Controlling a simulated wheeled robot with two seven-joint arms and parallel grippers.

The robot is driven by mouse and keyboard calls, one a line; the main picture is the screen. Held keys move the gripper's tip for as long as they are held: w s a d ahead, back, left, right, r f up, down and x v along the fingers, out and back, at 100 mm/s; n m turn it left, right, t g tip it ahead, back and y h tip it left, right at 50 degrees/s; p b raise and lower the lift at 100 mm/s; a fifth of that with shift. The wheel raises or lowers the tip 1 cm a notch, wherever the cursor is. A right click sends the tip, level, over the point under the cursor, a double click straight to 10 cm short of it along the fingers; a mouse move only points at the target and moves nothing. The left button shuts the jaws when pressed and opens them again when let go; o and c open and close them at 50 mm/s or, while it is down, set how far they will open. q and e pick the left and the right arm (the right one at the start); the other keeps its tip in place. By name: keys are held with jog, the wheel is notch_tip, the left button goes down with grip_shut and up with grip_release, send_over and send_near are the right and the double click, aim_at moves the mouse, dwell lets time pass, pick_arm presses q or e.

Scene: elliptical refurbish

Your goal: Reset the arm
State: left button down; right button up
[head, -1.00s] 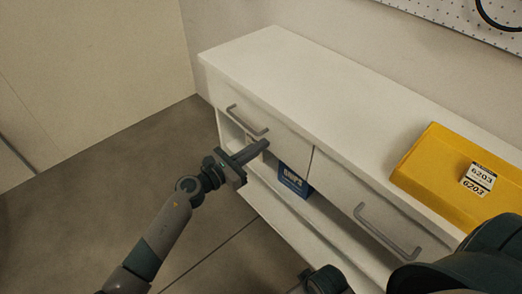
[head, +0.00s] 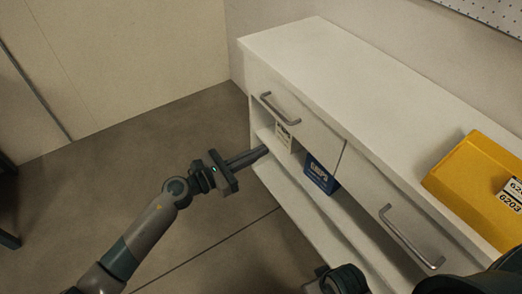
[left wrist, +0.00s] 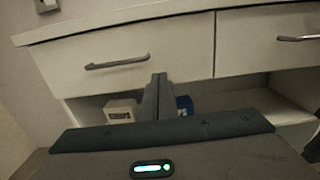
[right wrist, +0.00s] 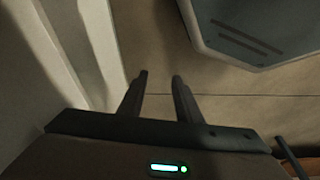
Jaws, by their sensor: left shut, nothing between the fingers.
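My left gripper (head: 264,151) is shut and empty, in front of the open shelf below the left drawer of a white cabinet (head: 330,50). Its fingers lie together in the left wrist view (left wrist: 158,78), pointing at the cabinet front. My right gripper shows in the right wrist view (right wrist: 160,75), with its two fingers apart and nothing between them, above the floor beside the cabinet. In the head view, only dark parts of my right arm show at the lower right; its fingertips are hidden there.
A blue box (head: 322,174) and a pale box (head: 284,135) stand on the shelf. The left drawer handle (head: 279,108) and right drawer handle (head: 410,238) stick out. A yellow bin (head: 470,172) sits on the cabinet top. The floor at left (head: 110,150) is clear.

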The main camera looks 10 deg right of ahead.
dwell(0.4)
